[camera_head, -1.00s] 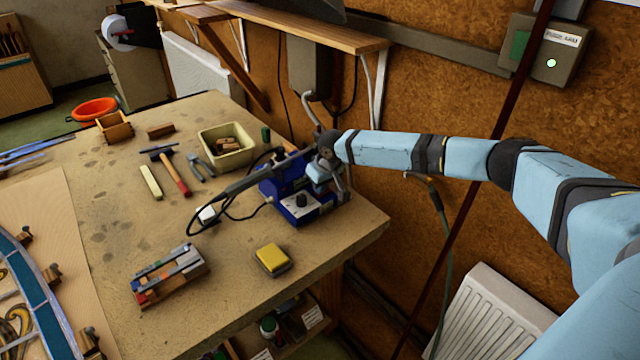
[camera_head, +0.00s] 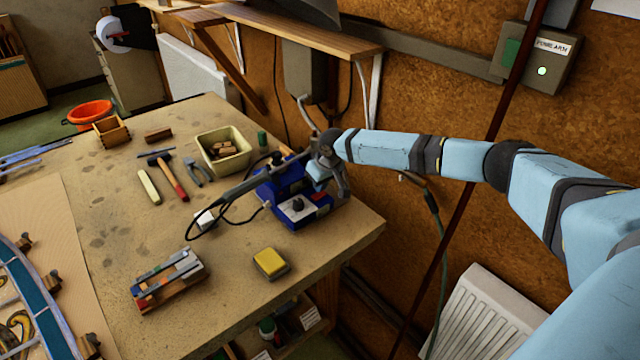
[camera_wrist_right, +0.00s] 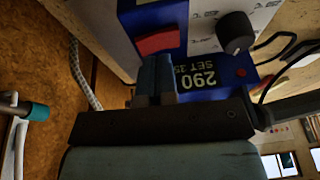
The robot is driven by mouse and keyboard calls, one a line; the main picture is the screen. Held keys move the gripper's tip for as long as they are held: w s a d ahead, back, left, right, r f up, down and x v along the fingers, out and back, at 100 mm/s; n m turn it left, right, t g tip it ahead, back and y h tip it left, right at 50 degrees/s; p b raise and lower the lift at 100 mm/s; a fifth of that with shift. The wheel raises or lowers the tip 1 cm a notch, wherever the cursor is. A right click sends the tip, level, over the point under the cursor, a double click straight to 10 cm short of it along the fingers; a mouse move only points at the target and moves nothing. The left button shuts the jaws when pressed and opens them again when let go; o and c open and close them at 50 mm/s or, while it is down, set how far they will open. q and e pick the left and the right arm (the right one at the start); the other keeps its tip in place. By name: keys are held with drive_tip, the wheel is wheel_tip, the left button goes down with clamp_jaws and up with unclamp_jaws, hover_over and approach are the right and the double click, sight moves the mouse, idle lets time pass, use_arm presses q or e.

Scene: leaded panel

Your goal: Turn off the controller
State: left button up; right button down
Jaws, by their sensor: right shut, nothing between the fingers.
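The controller (camera_head: 297,207) is a blue box with a pale top panel and a black knob, near the bench's right edge. In the right wrist view it fills the top (camera_wrist_right: 205,50), with a red switch (camera_wrist_right: 158,42), the black knob (camera_wrist_right: 235,32) and an upside-down display (camera_wrist_right: 197,80) reading 290. My right gripper (camera_head: 317,180) is over the controller's right rear part. Its fingers (camera_wrist_right: 155,62) are shut and empty, with their tips close to the red switch; I cannot tell if they touch. My left gripper is not in view.
A soldering iron (camera_head: 245,185) with a looping black cable lies left of the controller. A yellow sponge (camera_head: 270,262) is in front. A tub (camera_head: 224,150), hammer (camera_head: 168,175) and pliers (camera_head: 196,170) lie farther back. A corkboard wall is right of the bench (camera_head: 110,215).

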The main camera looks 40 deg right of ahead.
sight(319, 195)
wheel_tip(319, 195, up, 4)
drive_tip(key=p, duration=0.3)
drive_tip(key=shift+a+f, duration=0.15)
drive_tip(key=shift+f, duration=0.05)
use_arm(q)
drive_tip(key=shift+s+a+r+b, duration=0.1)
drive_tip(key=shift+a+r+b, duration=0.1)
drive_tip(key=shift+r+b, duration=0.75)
use_arm(e)
drive_tip(key=s+a+r, duration=0.1)
drive_tip(key=s+r, duration=0.2)
drive_tip(key=r, duration=0.5)
drive_tip(key=shift+a+r, duration=0.35)
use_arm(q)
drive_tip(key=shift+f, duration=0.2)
